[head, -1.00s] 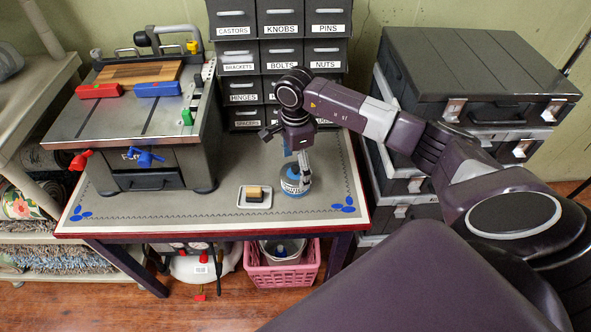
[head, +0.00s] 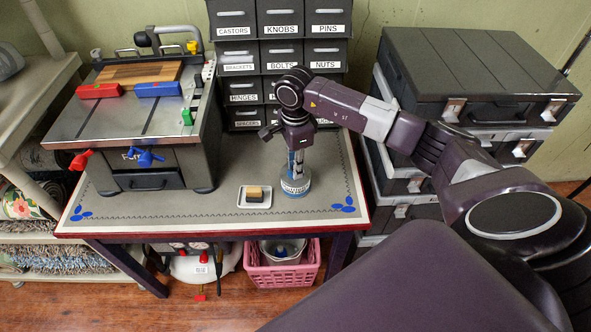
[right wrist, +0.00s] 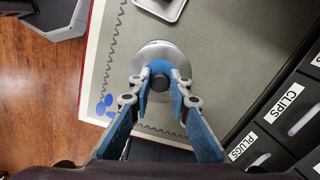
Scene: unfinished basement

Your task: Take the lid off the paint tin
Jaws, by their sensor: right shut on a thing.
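The paint tin (head: 296,190) is a small round tin with a pale label and blue bands. It stands upright near the front right of the table. Its grey round lid (right wrist: 148,62) shows from above in the right wrist view, with a dark knob (right wrist: 160,84) in the middle. My right gripper (head: 295,172) points straight down over the tin. In the right wrist view its blue fingers (right wrist: 160,78) are shut on the knob from both sides. The lid appears to sit on the tin; I cannot see any gap. My left gripper is not in view.
A white dish (head: 243,204) with a yellow and dark block (head: 254,193) lies left of the tin. A machine with a metal top (head: 130,122) stands at the table's left. Labelled drawers (head: 281,60) stand behind. Dark cases (head: 470,80) are stacked at right. The front tabletop is mostly clear.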

